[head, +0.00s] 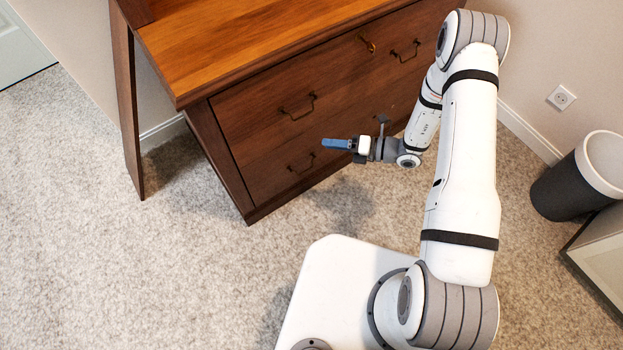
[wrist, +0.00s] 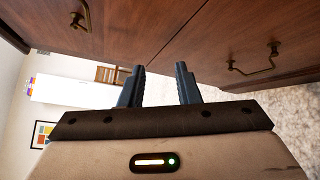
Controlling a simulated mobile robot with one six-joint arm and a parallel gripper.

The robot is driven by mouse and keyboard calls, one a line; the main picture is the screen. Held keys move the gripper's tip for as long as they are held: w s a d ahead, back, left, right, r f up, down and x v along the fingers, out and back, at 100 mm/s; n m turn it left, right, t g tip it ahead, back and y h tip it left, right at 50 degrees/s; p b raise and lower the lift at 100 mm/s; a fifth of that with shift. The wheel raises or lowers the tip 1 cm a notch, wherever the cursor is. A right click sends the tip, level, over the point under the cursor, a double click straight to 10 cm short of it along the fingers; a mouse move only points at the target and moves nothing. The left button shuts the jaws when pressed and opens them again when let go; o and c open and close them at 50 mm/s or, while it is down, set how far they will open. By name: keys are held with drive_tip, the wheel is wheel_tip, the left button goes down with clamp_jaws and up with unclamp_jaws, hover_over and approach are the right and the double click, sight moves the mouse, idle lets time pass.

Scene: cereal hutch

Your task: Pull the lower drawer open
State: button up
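The lower drawer (head: 268,174) is the bottom dark wood front of the hutch and sits flush, shut. Its left brass handle (head: 301,163) is just below and left of my gripper (head: 326,144); its right handle is hidden behind my arm. In the wrist view the lower drawer (wrist: 235,35) fills the upper right, with its handle (wrist: 253,62) right of my gripper (wrist: 159,75). My fingers are apart with nothing between them, in front of the drawers and clear of the handle.
The upper drawer (head: 250,110) is shut, with two handles and a lock knob (head: 368,43). A wooden side leg (head: 127,110) stands at left. A dark bin (head: 565,190) with a white rim is at right. Carpet (head: 130,270) in front of the hutch is clear at left.

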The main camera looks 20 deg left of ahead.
wheel_tip(320, 180, down, 20)
drive_tip(key=s+f+m+t+b, duration=0.15)
drive_tip(key=m+t+b, duration=0.35)
drive_tip(key=m, duration=0.5)
drive_tip(key=r+b+x, duration=0.1)
drive_tip(key=x, duration=0.5)
drive_tip(key=shift+a+f+h+b, duration=0.3)
drive_tip(key=shift+a+b, duration=0.05)
drive_tip(key=shift+a, duration=0.05)
drive_tip(key=shift+w, duration=0.1)
drive_tip(key=shift+c, duration=0.4)
clamp_jaws()
